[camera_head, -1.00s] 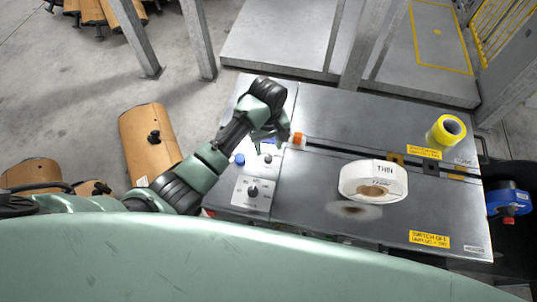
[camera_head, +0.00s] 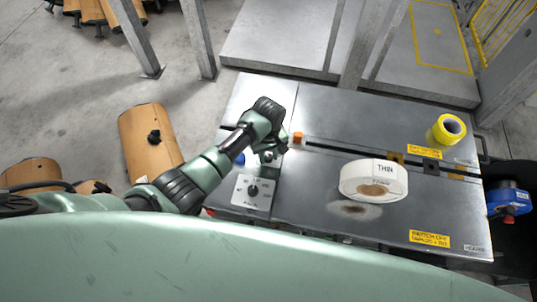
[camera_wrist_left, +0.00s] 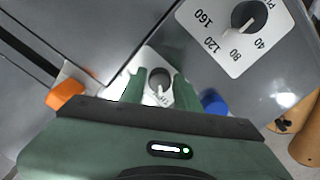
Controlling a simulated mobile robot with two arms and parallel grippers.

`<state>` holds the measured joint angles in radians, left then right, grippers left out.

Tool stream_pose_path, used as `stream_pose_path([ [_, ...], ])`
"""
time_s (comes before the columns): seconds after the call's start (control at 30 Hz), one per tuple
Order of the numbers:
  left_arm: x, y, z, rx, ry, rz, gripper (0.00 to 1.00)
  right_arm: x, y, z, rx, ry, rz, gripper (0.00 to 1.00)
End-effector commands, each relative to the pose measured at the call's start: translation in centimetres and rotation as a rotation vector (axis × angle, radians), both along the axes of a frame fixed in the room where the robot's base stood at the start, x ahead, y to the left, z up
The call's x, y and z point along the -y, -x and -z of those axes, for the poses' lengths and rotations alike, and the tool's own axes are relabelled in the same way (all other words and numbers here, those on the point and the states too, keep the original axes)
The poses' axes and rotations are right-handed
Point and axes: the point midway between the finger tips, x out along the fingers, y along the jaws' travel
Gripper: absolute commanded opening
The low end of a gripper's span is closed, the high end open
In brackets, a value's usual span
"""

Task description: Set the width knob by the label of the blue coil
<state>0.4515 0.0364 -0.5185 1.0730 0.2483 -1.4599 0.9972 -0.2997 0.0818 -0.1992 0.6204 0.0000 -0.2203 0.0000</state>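My left gripper (camera_head: 268,154) points down over a small grey knob on the bench's left part. In the left wrist view its two green fingers (camera_wrist_left: 159,92) are apart, one on each side of that small knob (camera_wrist_left: 160,78); I cannot tell whether they touch it. The knob's white pointer faces the gripper, and its plate lettering is mostly covered. A larger dark knob (camera_head: 253,191) sits on a white plate numbered 40, 80, 120, 160; it also shows in the wrist view (camera_wrist_left: 250,16). The blue coil (camera_head: 512,198) is at the bench's right end; its label is unreadable. My right gripper is out of view.
A blue button (camera_wrist_left: 214,102) and an orange button (camera_wrist_left: 65,94) flank the small knob. A white coil marked THIN (camera_head: 373,179) lies on the bench (camera_head: 320,210), and a yellow coil (camera_head: 448,129) stands at its back right. Brown mufflers (camera_head: 150,142) are on the floor at left.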

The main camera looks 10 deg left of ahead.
Motion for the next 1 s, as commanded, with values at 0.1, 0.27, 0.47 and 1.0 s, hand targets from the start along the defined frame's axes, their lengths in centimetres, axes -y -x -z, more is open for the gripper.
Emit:
stream_pose_path([
  [0.1, 0.0, 0.0, 0.0, 0.000, 0.000, 0.000, 0.00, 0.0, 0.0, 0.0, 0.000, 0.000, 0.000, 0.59],
  [0.27, 0.0, 0.0, 0.0, 0.000, 0.000, 0.002, 0.00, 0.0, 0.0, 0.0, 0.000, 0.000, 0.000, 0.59],
  [0.47, 0.0, 0.0, -0.2, -0.001, 0.000, 0.042, 0.00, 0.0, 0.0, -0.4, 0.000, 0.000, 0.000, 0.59],
  [1.0, 0.0, 0.0, -0.3, -0.002, 0.001, 0.459, 0.00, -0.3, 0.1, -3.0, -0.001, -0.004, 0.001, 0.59],
])
